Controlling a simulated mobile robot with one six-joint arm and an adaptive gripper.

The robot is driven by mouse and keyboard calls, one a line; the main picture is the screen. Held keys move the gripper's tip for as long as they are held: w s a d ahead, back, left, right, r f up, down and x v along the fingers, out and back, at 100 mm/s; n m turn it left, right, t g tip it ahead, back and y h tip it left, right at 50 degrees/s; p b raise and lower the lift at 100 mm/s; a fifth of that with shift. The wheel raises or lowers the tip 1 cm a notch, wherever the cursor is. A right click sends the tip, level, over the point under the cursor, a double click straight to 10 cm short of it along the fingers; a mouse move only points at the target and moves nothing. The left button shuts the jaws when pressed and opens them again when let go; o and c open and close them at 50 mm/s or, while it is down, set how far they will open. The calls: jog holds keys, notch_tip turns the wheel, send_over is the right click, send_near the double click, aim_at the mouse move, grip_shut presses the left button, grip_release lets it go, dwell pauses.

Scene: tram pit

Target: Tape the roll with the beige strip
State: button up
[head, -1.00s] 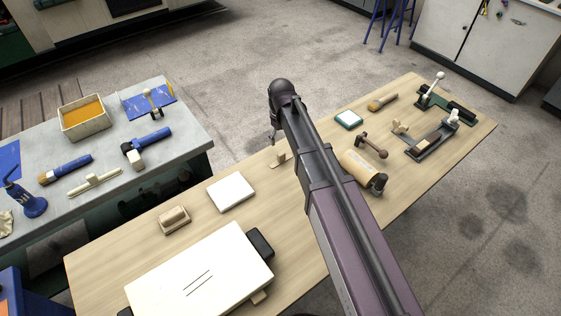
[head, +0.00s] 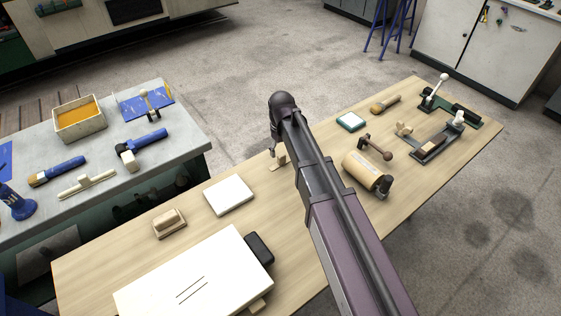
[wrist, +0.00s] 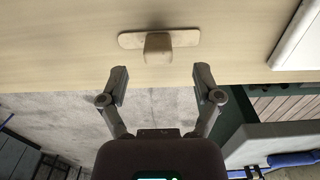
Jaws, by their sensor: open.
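The beige strip (head: 279,163) with its raised block grip lies flat near the far edge of the wooden table, partly hidden by my arm in the head view. In the wrist view the strip (wrist: 185,39) lies just beyond my open fingers, its block centred between their line. My gripper (wrist: 161,82) is open and empty, with its fingertips short of the block and not touching it. In the head view my gripper is mostly hidden behind my arm. The beige roll (head: 364,171) lies on the table right of my arm, with a dark end piece.
A hammer-like tool (head: 375,147), a teal-edged pad (head: 351,122) and a brush (head: 386,105) lie beyond the roll. A white pad (head: 229,195), a beige block on a base (head: 169,222) and a large white board (head: 205,280) are to the left. A grey bench (head: 165,165) stands close behind.

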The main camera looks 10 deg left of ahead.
aim_at(282, 155)
jog(key=shift+f, duration=0.1)
jog(key=shift+w+f+b, duration=0.15)
jog(key=shift+f+b, duration=2.4)
jog(key=shift+b, duration=0.1)
jog(key=c, duration=1.1)
